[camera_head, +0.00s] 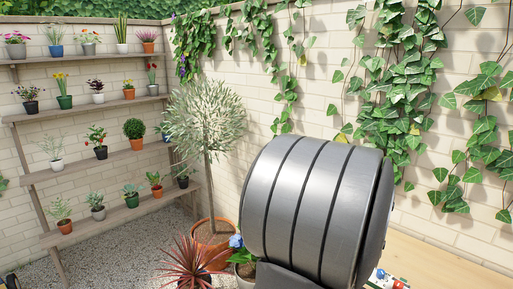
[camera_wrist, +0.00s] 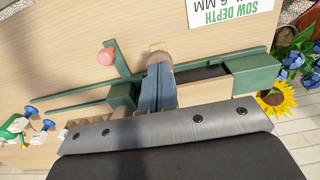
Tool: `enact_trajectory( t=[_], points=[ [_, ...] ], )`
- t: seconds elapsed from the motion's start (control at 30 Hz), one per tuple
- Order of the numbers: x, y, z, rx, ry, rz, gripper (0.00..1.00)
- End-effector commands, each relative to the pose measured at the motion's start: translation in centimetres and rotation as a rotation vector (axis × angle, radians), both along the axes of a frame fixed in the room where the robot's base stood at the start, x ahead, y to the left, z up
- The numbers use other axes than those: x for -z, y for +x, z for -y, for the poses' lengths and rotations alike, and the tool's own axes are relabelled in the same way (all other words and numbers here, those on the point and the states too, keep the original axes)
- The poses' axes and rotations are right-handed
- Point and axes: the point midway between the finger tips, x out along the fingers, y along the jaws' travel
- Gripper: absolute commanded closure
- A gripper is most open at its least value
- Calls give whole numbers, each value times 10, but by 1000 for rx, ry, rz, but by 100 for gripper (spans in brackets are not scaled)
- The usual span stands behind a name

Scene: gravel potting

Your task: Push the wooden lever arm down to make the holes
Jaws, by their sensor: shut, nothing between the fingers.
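In the wrist view, a green-framed device lies on a wooden tabletop (camera_wrist: 60,60). A slim green bar with a round pink knob (camera_wrist: 106,55) rises from its left part. A pale wooden piece with a rounded end (camera_wrist: 158,57) shows just past my fingertips, and a tan wooden block (camera_wrist: 205,91) lies to their right. I cannot tell which wooden part is the lever arm. My gripper (camera_wrist: 160,75) has its blue-grey fingers shut together with nothing between them, over the middle of the device. Whether they touch the wood is unclear. The head view hides the device behind my arm.
A white card (camera_wrist: 232,12) reading "SOW DEPTH" lies beyond the device. A sunflower (camera_wrist: 276,98) and blue flowers are at the right. Small blue-topped items (camera_wrist: 35,125) lie at the left. Open tabletop lies at the upper left.

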Motion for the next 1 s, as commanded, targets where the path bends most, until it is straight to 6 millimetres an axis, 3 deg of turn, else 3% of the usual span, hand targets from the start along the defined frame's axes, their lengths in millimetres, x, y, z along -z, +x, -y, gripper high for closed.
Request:
enact_trajectory(
  t=[0.03, 0.23, 1.0],
  points=[
    [10, -5, -3, 0, 11, -16, 100],
    [2, -4, -3, 0, 9, -15, 100],
    [-79, -3, -2, 0, 6, -10, 100]
  ],
)
